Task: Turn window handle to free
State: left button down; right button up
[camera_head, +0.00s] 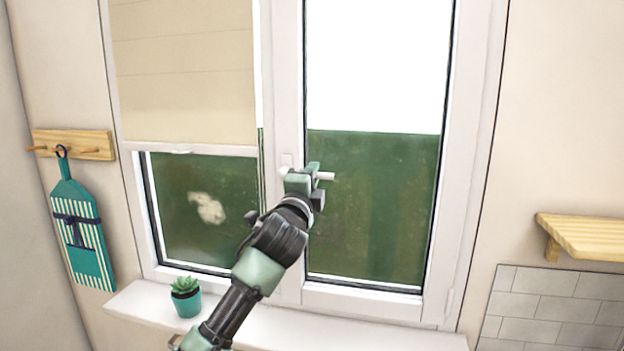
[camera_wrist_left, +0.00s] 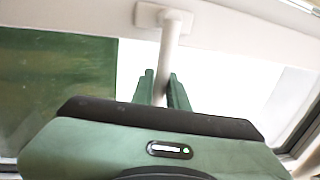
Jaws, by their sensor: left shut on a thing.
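The white window handle (camera_head: 326,176) sits on the middle frame of the window and points to the right in the head view, about level. Its base plate (camera_head: 287,160) shows just above my gripper. My left gripper (camera_head: 313,171) is at the handle, with its fingers on either side of the grip. In the left wrist view the handle (camera_wrist_left: 170,45) runs from its base down between the two green fingers (camera_wrist_left: 160,88), which are shut on it. Part of the handle is hidden behind the gripper. My right gripper is not in view.
A beige blind (camera_head: 185,75) covers the upper left pane. A wooden shelf (camera_head: 585,237) is at right.

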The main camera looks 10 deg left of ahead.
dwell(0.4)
pick_arm(q)
jog(key=c, duration=1.4)
grip_release()
jog(key=s+b, duration=0.1)
jog(key=s, duration=0.1)
jog(key=s+f, duration=0.1)
jog(key=s, duration=0.2)
jog(key=s+b, duration=0.1)
jog(key=s, duration=0.1)
jog(key=shift+s+a+f+b, duration=0.2)
jog(key=shift+s+f+b, duration=0.05)
jog(key=shift+s+b, duration=0.1)
